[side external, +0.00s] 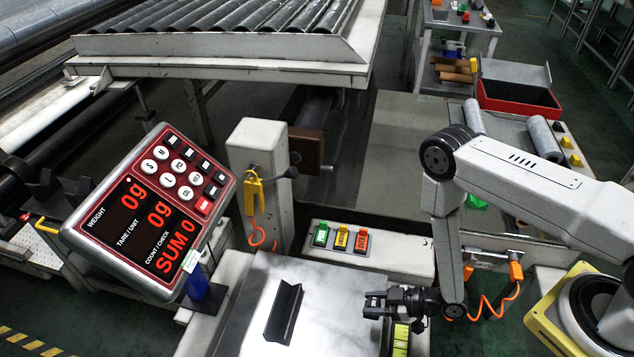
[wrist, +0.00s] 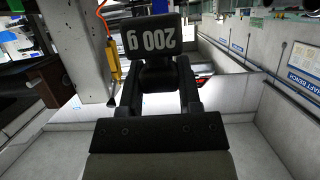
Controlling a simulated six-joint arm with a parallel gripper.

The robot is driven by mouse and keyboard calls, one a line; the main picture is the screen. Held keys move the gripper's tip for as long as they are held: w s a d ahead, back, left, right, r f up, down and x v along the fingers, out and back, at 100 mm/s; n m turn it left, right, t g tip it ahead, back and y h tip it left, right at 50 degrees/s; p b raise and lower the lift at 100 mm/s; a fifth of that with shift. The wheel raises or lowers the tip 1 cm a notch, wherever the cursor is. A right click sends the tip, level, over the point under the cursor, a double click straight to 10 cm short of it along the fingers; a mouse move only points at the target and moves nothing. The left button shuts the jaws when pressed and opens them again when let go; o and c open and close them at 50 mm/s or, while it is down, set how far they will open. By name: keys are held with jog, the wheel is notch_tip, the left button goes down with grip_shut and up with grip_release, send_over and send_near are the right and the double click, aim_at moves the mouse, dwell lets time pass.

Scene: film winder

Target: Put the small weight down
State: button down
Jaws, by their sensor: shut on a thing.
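My gripper (side external: 378,303) is at the right edge of the bright metal scale plate (side external: 335,285), low and pointing left. In the wrist view its two black fingers (wrist: 158,85) are shut on a dark block marked "200 g", the small weight (wrist: 153,37). In the side view the weight is hard to tell from the dark fingers, and its height above the plate is unclear. A black V-shaped block (side external: 285,312) stands on the plate, left of my gripper and apart from it. The scale display (side external: 155,212) reads 0g, 0g and SUM 0.
A button box (side external: 368,251) with green, yellow and red buttons lies behind the plate. A pale post (side external: 258,185) with a yellow hook stands behind left. A green-yellow level (side external: 400,340) is by the plate's right edge. The plate between my gripper and the V-shaped block is bare.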

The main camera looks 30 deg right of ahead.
jog(key=shift+w+a+f, duration=0.3)
jog(key=shift+w+f, duration=0.55)
jog(key=shift+f, duration=0.2)
jog(key=shift+w+a+f, duration=0.25)
jog(key=shift+w+f, duration=0.55)
jog(key=shift+f, duration=0.25)
jog(key=shift+w+a+f, duration=0.1)
jog(key=shift+w+f, duration=0.2)
jog(key=shift+f, duration=1.5)
jog(key=shift+f, duration=0.1)
jog(key=shift+c, duration=1.4)
grip_release()
jog(key=v, duration=1.2)
